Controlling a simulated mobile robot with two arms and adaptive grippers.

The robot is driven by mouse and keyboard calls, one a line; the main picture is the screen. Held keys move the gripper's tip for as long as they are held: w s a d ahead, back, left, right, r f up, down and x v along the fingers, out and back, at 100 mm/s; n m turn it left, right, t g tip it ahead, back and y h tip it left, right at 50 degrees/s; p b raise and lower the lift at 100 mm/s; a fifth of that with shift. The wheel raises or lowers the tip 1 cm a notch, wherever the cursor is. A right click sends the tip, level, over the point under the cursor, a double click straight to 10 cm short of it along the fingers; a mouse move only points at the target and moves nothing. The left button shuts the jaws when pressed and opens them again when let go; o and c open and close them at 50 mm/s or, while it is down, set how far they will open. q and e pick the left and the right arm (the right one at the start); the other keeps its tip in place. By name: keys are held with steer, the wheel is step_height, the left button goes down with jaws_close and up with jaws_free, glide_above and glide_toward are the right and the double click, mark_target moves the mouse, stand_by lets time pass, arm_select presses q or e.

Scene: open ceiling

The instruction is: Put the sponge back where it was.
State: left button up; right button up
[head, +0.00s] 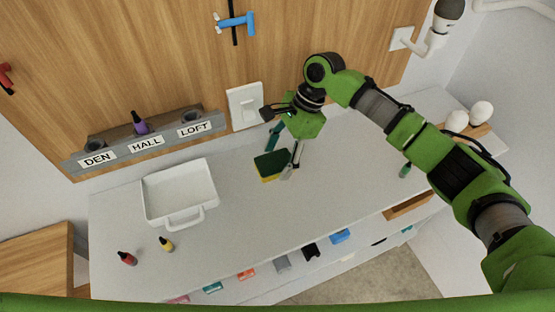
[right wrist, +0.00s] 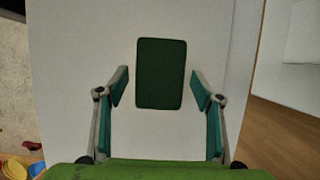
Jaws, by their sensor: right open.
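The sponge (head: 271,165), dark green on top with a yellow layer below, lies on the white counter in the head view. In the right wrist view the sponge (right wrist: 161,73) is a dark green rectangle, ahead of and between the fingertips. My right gripper (head: 281,156) is open and close to the sponge, with one finger on each side of it in the picture. The right gripper's two fingers (right wrist: 160,87) stand wide apart in the wrist view, with gaps to the sponge. My left gripper does not show.
A white tray (head: 147,203) with a handle stands left on the counter (head: 232,218). A red bottle (head: 127,258) and a yellow bottle (head: 167,244) stand in front. A labelled rack (head: 118,157) holds a purple bottle (head: 139,123). White round objects (head: 481,113) sit far right.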

steer(key=b+v, duration=0.2)
steer(key=v, duration=0.9)
